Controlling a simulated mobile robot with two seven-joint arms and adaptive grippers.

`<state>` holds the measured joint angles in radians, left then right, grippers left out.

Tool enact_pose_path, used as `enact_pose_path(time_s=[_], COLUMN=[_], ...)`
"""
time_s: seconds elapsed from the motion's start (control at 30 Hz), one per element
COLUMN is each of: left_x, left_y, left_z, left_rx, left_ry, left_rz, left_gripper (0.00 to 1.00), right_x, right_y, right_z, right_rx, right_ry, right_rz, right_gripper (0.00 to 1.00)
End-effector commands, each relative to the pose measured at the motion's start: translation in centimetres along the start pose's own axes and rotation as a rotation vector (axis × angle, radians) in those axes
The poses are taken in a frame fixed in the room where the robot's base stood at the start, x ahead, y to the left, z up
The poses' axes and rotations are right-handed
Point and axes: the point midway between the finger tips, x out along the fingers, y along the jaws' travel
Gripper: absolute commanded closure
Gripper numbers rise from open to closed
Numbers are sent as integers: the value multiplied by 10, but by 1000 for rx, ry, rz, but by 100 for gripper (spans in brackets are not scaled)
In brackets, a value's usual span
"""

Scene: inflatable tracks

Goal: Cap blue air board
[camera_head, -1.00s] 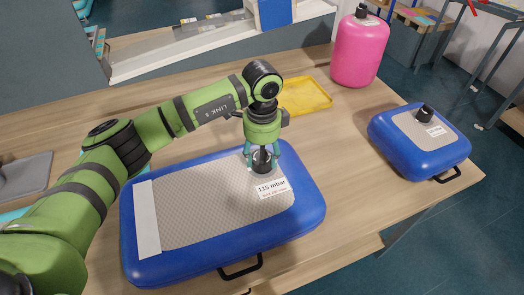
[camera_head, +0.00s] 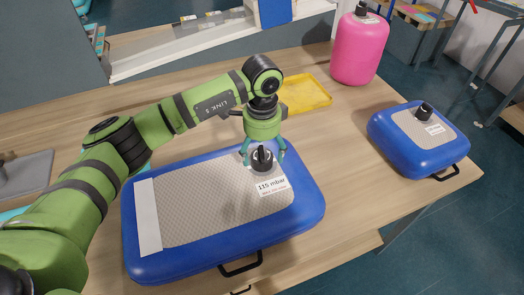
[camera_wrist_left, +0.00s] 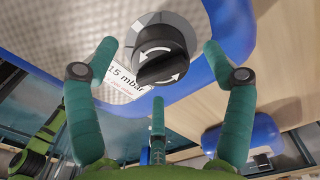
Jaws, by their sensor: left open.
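The large blue air board (camera_head: 310,200) lies flat on the wooden table, with a grey textured top and a label reading 115 mbar (camera_head: 271,186). A black cap (camera_head: 262,158) sits upright on its round grey valve seat near the board's far right part. The cap (camera_wrist_left: 160,52) shows curved white arrows in the left wrist view. My left gripper (camera_head: 263,153) is above the cap with its green fingers spread apart. In the left wrist view the left gripper's fingertips (camera_wrist_left: 158,45) stand clear of the cap on both sides. My right gripper is out of view.
A smaller blue board (camera_head: 385,130) with its own black cap (camera_head: 425,111) lies at the table's right end. A yellow tray (camera_head: 305,94) and a pink canister (camera_head: 360,48) stand behind. The table between the two boards is clear.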

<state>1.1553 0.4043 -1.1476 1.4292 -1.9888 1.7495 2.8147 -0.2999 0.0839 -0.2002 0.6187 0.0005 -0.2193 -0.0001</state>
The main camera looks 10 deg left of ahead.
Motion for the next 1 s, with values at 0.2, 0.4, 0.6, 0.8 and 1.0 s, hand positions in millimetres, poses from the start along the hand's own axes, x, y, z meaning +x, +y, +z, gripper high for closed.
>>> enact_pose_path(time_s=[0.2, 0.4, 0.6, 0.8, 1.0], left_x=[-45, -85, -107, -111, -111], left_y=[-1, -1, 0, 0, 0], left_z=[0, -1, 0, 0, 0], left_rx=[-1, 0, -1, -1, -1], left_ry=[4, 3, 2, 2, 2], left_rz=[-7, -5, -3, -2, -2], left_gripper=[17, 17, 17, 17, 17], right_x=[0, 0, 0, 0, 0], right_y=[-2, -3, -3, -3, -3], right_z=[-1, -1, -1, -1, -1], right_rx=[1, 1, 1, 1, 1], right_ry=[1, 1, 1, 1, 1], right_rz=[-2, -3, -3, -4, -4], right_gripper=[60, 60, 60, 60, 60])
